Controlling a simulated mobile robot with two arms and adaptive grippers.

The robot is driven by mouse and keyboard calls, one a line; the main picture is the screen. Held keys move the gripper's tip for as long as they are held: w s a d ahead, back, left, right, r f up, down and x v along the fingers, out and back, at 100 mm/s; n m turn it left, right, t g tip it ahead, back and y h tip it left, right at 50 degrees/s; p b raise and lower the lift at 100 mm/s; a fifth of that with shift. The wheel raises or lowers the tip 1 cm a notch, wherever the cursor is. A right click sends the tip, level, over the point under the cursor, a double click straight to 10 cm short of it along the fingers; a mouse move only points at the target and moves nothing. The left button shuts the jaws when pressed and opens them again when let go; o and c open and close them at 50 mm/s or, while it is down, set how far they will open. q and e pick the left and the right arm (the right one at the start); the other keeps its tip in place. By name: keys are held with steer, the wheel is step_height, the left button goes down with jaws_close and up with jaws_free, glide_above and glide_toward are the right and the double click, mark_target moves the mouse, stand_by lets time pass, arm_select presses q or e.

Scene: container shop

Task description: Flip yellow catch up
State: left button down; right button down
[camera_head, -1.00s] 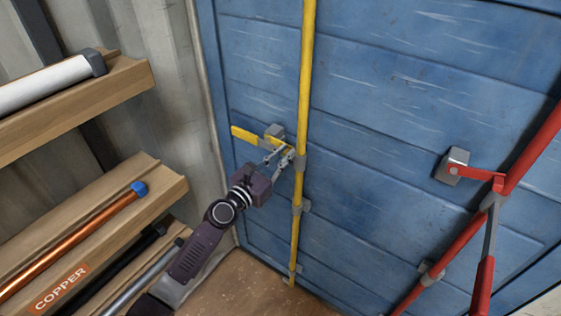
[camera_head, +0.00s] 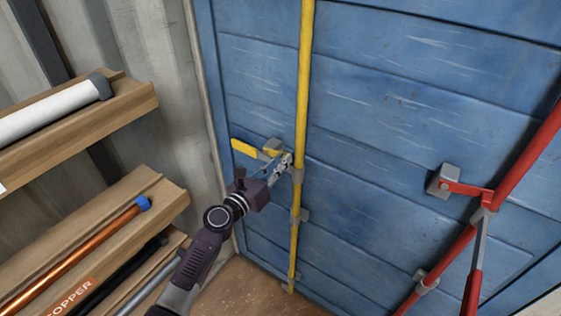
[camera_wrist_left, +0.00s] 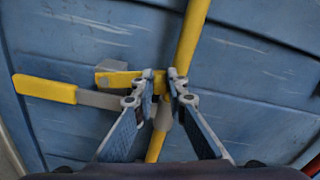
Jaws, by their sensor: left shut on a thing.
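The yellow catch (camera_wrist_left: 116,79) is a short flat plate in front of a grey block beside the yellow vertical rod (camera_head: 303,95) on the blue door. In the head view only a small part of the catch (camera_head: 267,154) shows by the block. My left gripper (camera_head: 284,162) reaches in from below left. In the left wrist view its fingertips (camera_wrist_left: 162,86) are shut on the catch's right end, close to the rod, and partly hide it. My right gripper is in neither view.
A yellow-ended handle (camera_head: 244,147) sticks out left of the rod at nearly the same height. A red rod (camera_head: 520,165) with its red catch (camera_head: 464,188) is on the right. Shelves with pipes (camera_head: 95,245) stand close to my arm at left.

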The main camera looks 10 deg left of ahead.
arm_select(q)
steer(key=shift+s+d+f, duration=0.1)
steer(key=shift+f, duration=0.15)
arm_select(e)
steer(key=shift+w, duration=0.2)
arm_select(q)
steer(key=c, duration=2)
jaws_free()
steer(key=shift+o, duration=0.3)
steer(key=shift+r, duration=0.1)
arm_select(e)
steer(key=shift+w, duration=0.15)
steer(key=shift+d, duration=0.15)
arm_select(q)
steer(key=v, duration=1.2)
